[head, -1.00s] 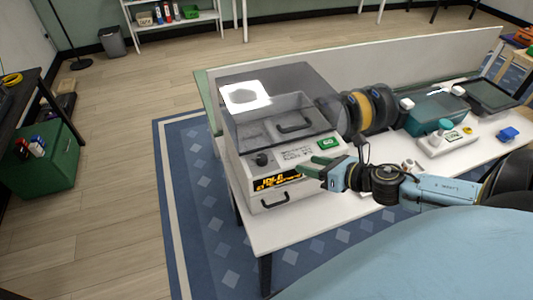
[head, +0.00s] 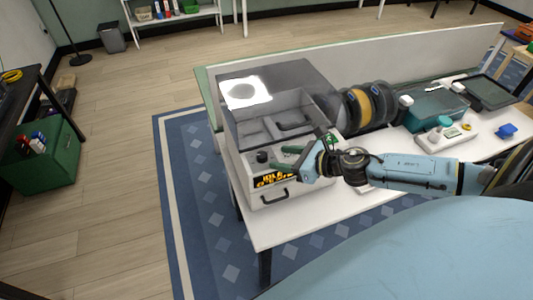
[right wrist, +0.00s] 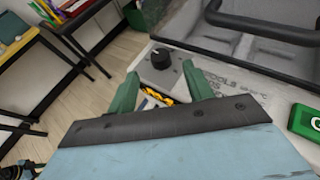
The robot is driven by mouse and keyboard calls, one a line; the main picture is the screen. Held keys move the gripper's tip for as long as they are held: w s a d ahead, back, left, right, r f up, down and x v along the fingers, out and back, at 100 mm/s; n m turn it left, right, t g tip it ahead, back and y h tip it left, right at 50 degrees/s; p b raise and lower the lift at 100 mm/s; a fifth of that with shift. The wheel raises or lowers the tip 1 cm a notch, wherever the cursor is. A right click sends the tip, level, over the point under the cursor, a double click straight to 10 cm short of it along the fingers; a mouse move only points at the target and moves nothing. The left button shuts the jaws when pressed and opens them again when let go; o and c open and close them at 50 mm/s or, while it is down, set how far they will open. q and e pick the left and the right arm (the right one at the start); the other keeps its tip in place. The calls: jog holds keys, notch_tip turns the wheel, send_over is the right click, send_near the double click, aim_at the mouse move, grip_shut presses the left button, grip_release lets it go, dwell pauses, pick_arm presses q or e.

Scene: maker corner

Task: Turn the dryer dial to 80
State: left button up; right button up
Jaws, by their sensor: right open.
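The dryer (head: 246,190) is a white box with a clear smoky lid, standing at the left end of the white table. The dial also shows in the right wrist view (right wrist: 161,59), just beyond and between the fingertips. My right gripper (head: 284,157) is open, with green fingers, over the front panel to the right of the dial. It appears apart from the dial. In the right wrist view the fingers (right wrist: 160,82) are spread and empty. My left gripper is not in view.
A green GO button (right wrist: 306,121) is on the panel's right. Filament spools (head: 368,106) stand right of the dryer. A small white device (head: 446,137) and a teal box (head: 436,108) are farther right. A handle (head: 274,198) projects from the dryer's front.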

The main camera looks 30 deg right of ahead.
aim_at(264, 155)
jog(key=shift+p+x, duration=0.5)
jog(key=shift+x, duration=2.65)
jog(key=shift+c, duration=0.2)
